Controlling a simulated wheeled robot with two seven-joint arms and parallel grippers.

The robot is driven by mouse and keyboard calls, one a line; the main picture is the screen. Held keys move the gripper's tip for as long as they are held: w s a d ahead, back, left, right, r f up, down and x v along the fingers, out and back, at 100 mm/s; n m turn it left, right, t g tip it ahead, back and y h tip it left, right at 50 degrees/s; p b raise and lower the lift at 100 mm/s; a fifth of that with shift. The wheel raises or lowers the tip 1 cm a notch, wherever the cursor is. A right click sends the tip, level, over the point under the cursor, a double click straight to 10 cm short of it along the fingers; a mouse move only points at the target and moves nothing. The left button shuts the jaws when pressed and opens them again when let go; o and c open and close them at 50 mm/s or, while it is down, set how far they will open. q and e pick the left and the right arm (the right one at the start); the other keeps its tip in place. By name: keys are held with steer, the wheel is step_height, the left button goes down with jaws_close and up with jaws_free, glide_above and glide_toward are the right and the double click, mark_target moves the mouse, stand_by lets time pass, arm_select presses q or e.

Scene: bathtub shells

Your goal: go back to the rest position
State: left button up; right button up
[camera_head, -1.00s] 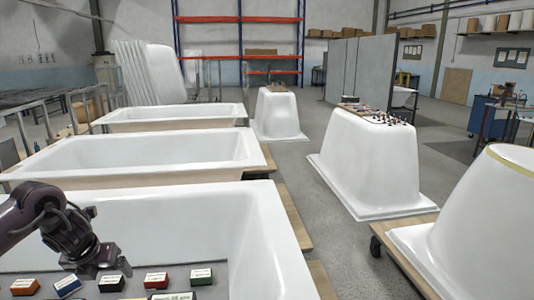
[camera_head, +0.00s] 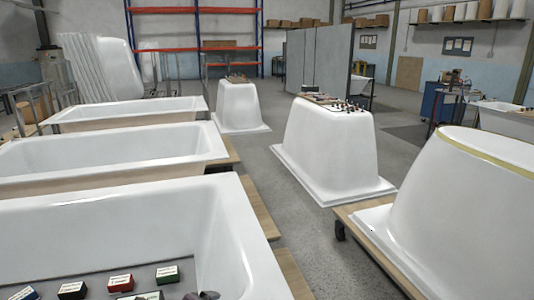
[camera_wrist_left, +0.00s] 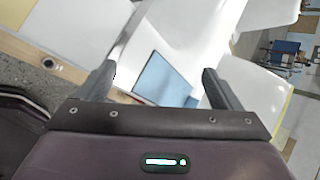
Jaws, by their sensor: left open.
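My left gripper (camera_wrist_left: 160,85) shows in the left wrist view with its two dark fingers wide apart and nothing between them. A flat blue patch (camera_wrist_left: 163,78) lies beyond the fingers, at an unclear distance. The wrist view is tilted, with white tub surfaces behind. In the head view only a small dark shape shows at the bottom edge, perhaps part of my left arm. My right gripper is in neither view.
A white tub (camera_head: 225,215) is nearest at left, with small coloured boxes (camera_head: 120,283) inside. More open tubs stand behind it. Upturned shells (camera_head: 330,150) stand at right, one on a wheeled wooden platform (camera_head: 350,225). Grey floor (camera_head: 300,235) lies clear between the rows.

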arm_select(q)
steer(key=s+a+f+n+g+y, duration=0.1)
steer(key=s+a+f+n+g, duration=0.15)
steer(key=s+n, duration=0.8)
steer(key=s+a+f+n+g+y, duration=0.1)
steer(key=s+a+n+g, duration=0.15)
steer(key=s+n, duration=0.85)
step_height(320, 180, down, 29)
steer(key=d+g, duration=0.1)
steer(key=s+a+f, duration=0.1)
steer(key=s+f, duration=0.9)
steer(key=s+a+f+g+b, duration=0.1)
steer(key=s+a+f, duration=0.1)
steer(key=s+f, duration=0.8)
steer(key=shift+a+g, duration=0.3)
steer(key=shift+s+n, duration=0.1)
steer(key=shift+n, duration=0.15)
